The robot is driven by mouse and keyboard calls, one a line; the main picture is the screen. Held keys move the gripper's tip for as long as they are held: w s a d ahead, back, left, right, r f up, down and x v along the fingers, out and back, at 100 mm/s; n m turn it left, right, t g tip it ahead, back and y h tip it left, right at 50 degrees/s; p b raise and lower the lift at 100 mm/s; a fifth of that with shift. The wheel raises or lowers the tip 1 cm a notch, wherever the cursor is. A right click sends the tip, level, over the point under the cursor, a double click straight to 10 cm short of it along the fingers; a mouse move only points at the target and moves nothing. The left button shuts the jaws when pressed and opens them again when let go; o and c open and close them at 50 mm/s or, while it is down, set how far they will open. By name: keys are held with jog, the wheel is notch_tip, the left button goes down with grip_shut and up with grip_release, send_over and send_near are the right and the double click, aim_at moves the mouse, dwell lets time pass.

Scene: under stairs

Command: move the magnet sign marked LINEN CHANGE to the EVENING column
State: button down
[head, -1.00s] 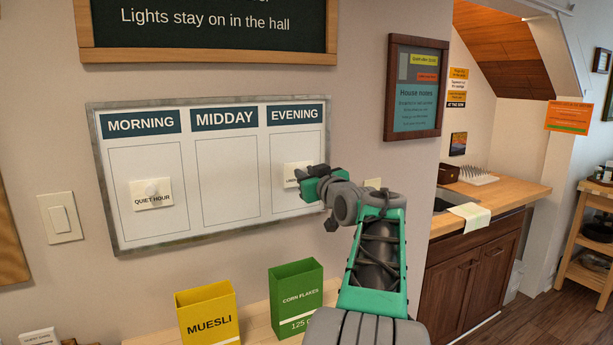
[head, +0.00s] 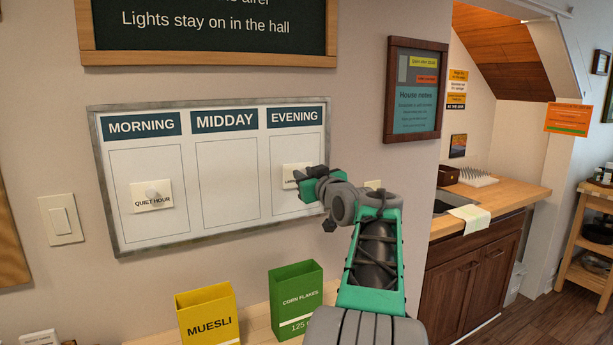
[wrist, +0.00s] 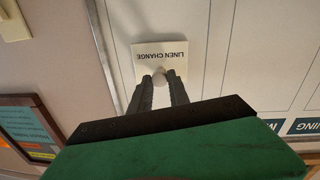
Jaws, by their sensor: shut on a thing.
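The whiteboard (head: 225,233) hangs on the wall with columns headed MORNING, MIDDAY and EVENING (head: 295,117). The white LINEN CHANGE sign (head: 291,172) is in the EVENING column, inside its outlined box, partly hidden by my gripper in the head view. In the wrist view the LINEN CHANGE sign (wrist: 160,53) appears upside down, and its round knob sits between the fingertips. My gripper (wrist: 161,80) is shut on that knob. The sign looks flat against the board, though I cannot tell if it touches. The QUIET HOUR sign (head: 151,196) is in the MORNING column.
A yellow MUESLI box (head: 208,314) and a green CORN FLAKES box (head: 296,295) stand on a shelf below the board. A chalkboard (head: 205,22) hangs above. A framed House notes board (head: 415,88) is to the right. The MIDDAY column is empty.

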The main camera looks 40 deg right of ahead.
jog(key=shift+r, duration=0.1)
jog(key=c, duration=1.7)
grip_release()
jog(key=o, duration=0.3)
jog(key=shift+w, duration=0.15)
jog(key=shift+o, duration=1.2)
jog(key=shift+o, duration=0.3)
jog(key=o, duration=0.4)
